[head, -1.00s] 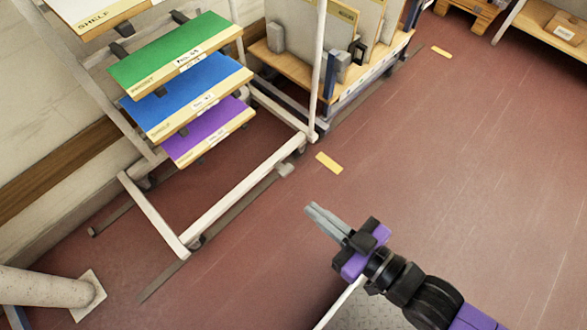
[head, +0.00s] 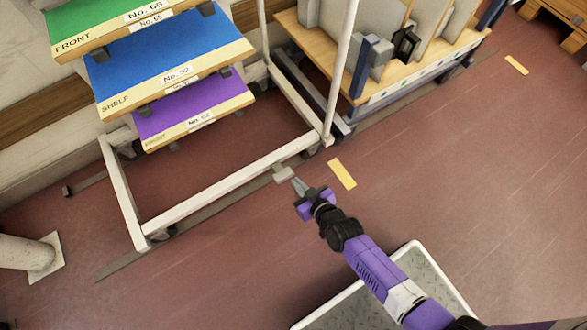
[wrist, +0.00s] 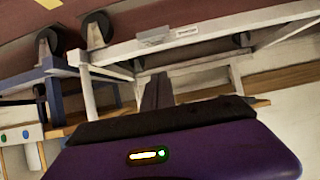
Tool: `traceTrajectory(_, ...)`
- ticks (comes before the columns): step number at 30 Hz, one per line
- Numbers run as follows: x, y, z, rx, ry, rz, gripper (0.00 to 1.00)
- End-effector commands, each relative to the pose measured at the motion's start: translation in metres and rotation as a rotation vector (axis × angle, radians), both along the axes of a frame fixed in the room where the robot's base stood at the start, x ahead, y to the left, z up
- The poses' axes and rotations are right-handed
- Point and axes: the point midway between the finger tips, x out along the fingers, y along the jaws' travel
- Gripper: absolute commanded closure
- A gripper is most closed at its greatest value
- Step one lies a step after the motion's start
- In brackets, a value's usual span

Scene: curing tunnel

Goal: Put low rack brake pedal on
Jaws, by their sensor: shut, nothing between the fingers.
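The white rack (head: 215,188) stands at the left with its bottom rail low over the floor. A small light grey brake pedal (head: 284,174) sticks out from the rail near its right end. It also shows in the wrist view (wrist: 153,38) beside a small label on the rail. My gripper (head: 297,183) is shut and empty, its fingertips just in front of and below the pedal in the head view. I cannot tell whether they touch it. In the wrist view, the dark fingers (wrist: 157,92) point toward the rail, with the pedal ahead of them.
The rack holds green, blue (head: 170,60) and purple (head: 195,108) boards. A wooden-decked cart (head: 390,80) with grey panels stands behind to the right. A white column (head: 18,255) is at left. The red floor around a yellow mark (head: 342,173) is clear.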

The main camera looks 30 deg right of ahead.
Motion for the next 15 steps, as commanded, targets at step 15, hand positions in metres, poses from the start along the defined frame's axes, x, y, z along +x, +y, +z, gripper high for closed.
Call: traceTrajectory(15,0.068,0.0,-0.04,-0.01,-0.004,0.006,1.0)
